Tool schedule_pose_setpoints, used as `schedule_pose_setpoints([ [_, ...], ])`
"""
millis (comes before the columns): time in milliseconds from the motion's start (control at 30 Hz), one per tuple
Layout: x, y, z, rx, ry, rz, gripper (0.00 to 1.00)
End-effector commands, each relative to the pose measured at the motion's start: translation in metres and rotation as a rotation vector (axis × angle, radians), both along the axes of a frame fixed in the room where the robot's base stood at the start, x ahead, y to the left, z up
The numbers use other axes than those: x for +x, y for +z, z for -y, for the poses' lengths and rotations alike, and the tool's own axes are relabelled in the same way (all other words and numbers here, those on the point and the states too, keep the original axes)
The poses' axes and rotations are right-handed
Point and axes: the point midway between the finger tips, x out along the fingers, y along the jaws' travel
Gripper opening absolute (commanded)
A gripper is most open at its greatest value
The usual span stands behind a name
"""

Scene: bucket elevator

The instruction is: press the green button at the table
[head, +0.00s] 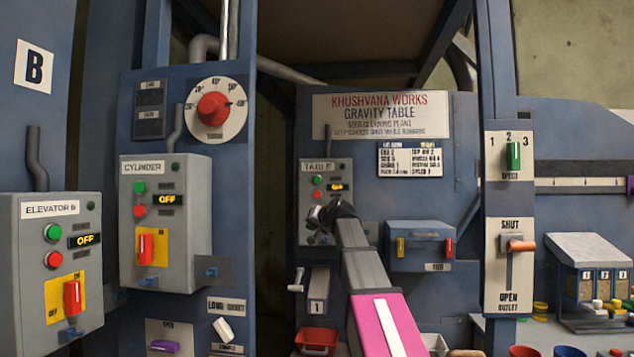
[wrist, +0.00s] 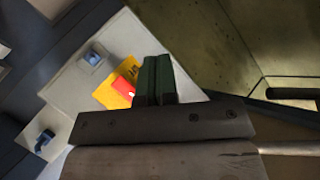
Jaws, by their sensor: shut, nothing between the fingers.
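The grey TABLE box (head: 341,168) hangs on the blue panel in the middle of the head view. Its green button (head: 317,180) is near the top left of its face, above a red button (head: 317,194) and beside a display (head: 339,187) that appears to read OFF. In the wrist view, the closed green fingers (wrist: 156,62) overlap a grey box with a yellow plate (wrist: 107,96) and red switch (wrist: 123,87). The green button is not visible there.
The CYLINDER box (head: 190,235) and ELEVATOR B box (head: 30,235) stand to the left, each with its own green button. A blue FEED box (head: 418,262) is right of my arm. A red bin (head: 317,338) sits below.

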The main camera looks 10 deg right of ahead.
Motion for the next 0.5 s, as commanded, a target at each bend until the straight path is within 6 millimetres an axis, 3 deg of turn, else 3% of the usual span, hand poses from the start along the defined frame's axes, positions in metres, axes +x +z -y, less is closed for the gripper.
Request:
schedule_pose_setpoints([
  [33,0.003,0.033,0.001,0.019,0.001,0.037,0.00],
  [200,-0.002,0.110,0.002,0.074,0.006,0.132,0.00],
  [333,-0.007,0.145,0.002,0.099,0.008,0.175,0.00],
  [500,-0.010,0.161,0.002,0.112,0.010,0.195,0.00],
])
